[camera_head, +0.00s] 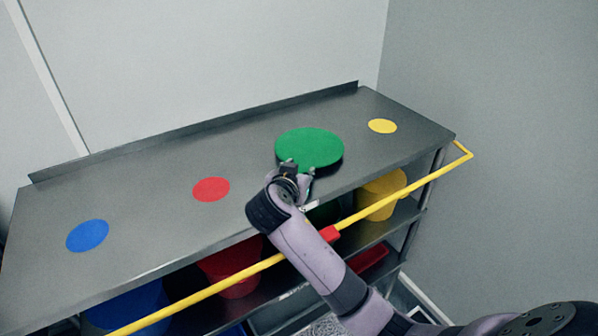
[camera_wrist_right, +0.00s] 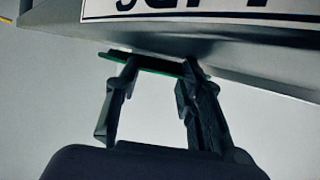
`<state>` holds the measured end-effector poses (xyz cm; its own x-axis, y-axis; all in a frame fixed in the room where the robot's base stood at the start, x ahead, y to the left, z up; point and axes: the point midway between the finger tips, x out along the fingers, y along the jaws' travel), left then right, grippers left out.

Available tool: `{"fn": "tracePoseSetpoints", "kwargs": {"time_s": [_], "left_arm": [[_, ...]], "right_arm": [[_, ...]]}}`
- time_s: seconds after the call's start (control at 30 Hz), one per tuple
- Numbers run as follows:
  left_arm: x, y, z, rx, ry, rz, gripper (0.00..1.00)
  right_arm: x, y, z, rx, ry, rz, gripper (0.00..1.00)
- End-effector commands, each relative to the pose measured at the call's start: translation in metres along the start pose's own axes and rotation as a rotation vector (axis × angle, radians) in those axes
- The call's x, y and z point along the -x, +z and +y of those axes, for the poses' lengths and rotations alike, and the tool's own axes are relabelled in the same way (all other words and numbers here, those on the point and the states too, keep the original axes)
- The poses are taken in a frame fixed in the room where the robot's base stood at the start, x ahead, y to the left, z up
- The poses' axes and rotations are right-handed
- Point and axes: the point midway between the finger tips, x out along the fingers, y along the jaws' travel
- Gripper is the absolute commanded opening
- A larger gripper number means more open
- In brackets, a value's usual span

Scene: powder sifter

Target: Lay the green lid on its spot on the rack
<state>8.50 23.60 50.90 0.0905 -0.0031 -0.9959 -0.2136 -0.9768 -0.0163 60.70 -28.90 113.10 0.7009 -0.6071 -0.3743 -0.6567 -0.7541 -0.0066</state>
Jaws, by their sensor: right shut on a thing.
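The green lid (camera_head: 311,146) is a flat round disc over the rack's grey metal top (camera_head: 255,150), between the red and yellow spots. I cannot tell whether it touches the top or is slightly above it. No green spot shows on the top. My right gripper (camera_head: 297,171) is shut on the lid's near edge, at the front of the rack. In the right wrist view, the fingers (camera_wrist_right: 158,68) are at the lid's thin green edge (camera_wrist_right: 112,54), close to the metal surface. My left gripper is not in view.
Blue (camera_head: 87,235), red (camera_head: 211,189) and yellow (camera_head: 382,126) spots mark the top. A yellow bar (camera_head: 400,187) runs along the front, beneath my right arm. Blue (camera_head: 128,305), red (camera_head: 232,268) and yellow (camera_head: 382,195) bins stand on the shelf below. A raised lip edges the back.

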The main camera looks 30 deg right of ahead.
Motion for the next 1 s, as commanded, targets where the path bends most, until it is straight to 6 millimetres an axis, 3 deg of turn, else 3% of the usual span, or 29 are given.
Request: {"fn": "tracePoseSetpoints", "kwargs": {"time_s": [0.2,0.23,0.5,0.8,0.97,1.0], "left_arm": [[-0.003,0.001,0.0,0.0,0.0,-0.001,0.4],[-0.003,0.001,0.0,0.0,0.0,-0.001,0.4],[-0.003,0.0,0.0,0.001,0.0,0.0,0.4],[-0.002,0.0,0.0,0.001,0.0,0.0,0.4],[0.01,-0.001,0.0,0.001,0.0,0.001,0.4],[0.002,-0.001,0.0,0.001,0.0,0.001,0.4]], "right_arm": [[-0.002,0.009,0.001,0.007,0.003,-0.011,0.08],[-0.002,0.009,0.001,0.008,0.003,-0.013,0.37],[-0.003,0.013,0.0,0.012,0.003,-0.021,0.55],[-0.002,0.013,-0.001,0.014,0.002,-0.022,0.56],[0.004,-0.003,-0.001,0.014,0.001,-0.019,0.56],[0.01,0.004,-0.002,0.012,-0.002,-0.021,0.56]]}}
